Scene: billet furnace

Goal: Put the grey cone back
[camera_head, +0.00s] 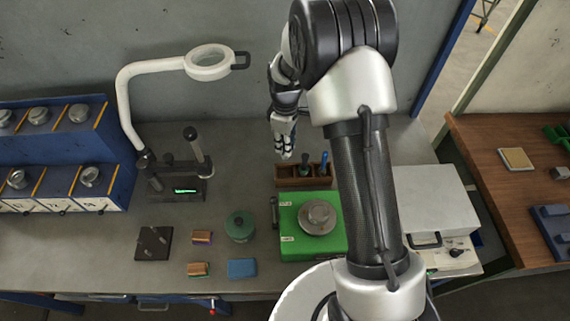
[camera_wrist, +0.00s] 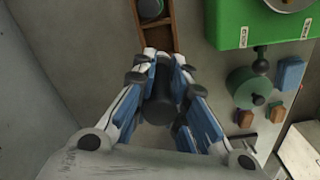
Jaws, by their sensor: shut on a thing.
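My gripper (camera_head: 285,150) hangs behind the wooden rack in the head view. In the wrist view my gripper (camera_wrist: 162,95) is shut on a dark grey rounded piece, which I take to be the grey cone (camera_wrist: 160,103). The fingers hide its sides, so its full shape does not show. The wooden rack (camera_head: 290,184) stands on the bench and holds a green-topped and a blue-topped tool. In the wrist view the rack (camera_wrist: 158,40) lies just beyond the fingertips, with a round green-grey top (camera_wrist: 151,8) in it.
A green scale (camera_head: 290,244) with a round metal piece (camera_head: 318,217) stands in front of the rack. A green pot (camera_head: 240,226), small blocks (camera_head: 242,268) and a black plate (camera_head: 153,243) lie left. A magnifier lamp (camera_head: 208,64) and blue shelf (camera_head: 112,150) are further left. A grey box (camera_head: 430,200) stands right.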

